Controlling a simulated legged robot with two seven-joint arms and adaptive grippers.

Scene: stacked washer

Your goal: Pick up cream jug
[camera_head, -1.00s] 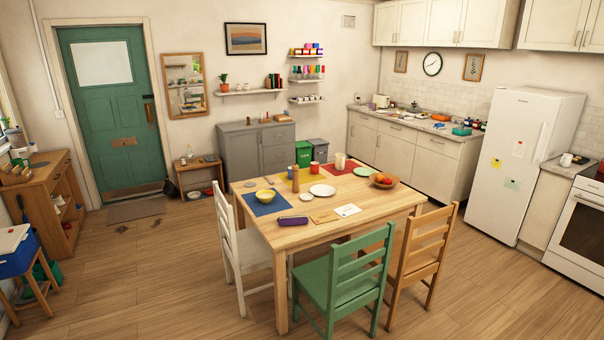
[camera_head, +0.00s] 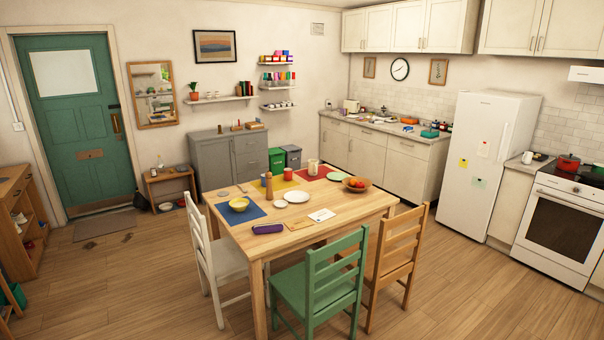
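A cream-coloured vessel (camera_head: 313,167), which looks like the cream jug, stands upright at the far side of the wooden dining table (camera_head: 340,222), on or beside the red placemat (camera_head: 328,173). It is small in view, so its handle and spout are not clear. A small white vessel (camera_head: 527,157) also stands on the counter right of the fridge; I cannot tell what it is. Neither of my grippers is in view.
A white chair (camera_head: 204,255), a green chair (camera_head: 318,280) and a wooden chair (camera_head: 400,255) surround the table's left and near sides. A fruit bowl (camera_head: 356,184), pepper mill (camera_head: 269,186) and yellow bowl (camera_head: 239,204) stand on it. Floor is open at right.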

